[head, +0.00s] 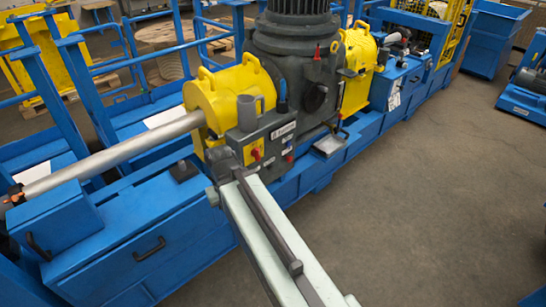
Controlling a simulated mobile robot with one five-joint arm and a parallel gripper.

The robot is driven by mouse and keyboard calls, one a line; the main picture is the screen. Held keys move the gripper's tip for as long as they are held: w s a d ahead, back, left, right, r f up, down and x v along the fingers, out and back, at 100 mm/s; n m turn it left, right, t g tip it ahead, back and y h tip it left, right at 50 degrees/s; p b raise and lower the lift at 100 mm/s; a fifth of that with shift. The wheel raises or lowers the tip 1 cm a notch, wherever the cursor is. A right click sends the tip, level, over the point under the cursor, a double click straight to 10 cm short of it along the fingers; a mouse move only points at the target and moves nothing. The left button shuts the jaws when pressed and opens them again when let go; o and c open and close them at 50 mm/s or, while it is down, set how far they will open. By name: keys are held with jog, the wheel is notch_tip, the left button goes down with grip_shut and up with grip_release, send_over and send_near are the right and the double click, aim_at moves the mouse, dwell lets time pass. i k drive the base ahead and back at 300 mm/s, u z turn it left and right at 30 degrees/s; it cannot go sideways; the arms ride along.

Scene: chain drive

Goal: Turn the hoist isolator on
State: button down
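A red rotary switch on a yellow plate (256,154), which looks like the hoist isolator, sits on the front of a dark grey control box (268,134). The switch is too small to read its position. My arm reaches up from the bottom of the head view, and my gripper (226,165) is at its far end, just left of and below the switch. A gap seems to show between gripper and switch, but depth is unclear. The fingers are small and dark against the machine, so their opening is not clear.
Yellow guards (228,92) flank the grey gearbox (300,65). A long shaft (110,160) runs out left above the blue frame (150,270). A small tray (328,145) juts out right of the box. Open floor (420,220) lies to the right.

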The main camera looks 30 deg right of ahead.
aim_at(255, 152)
jog(key=z, duration=0.6)
jog(key=i, duration=1)
jog(key=z, duration=0.6)
jog(key=k, duration=1.65)
jog(key=u, duration=1.25)
jog(key=i, duration=1)
jog(key=z, duration=0.05)
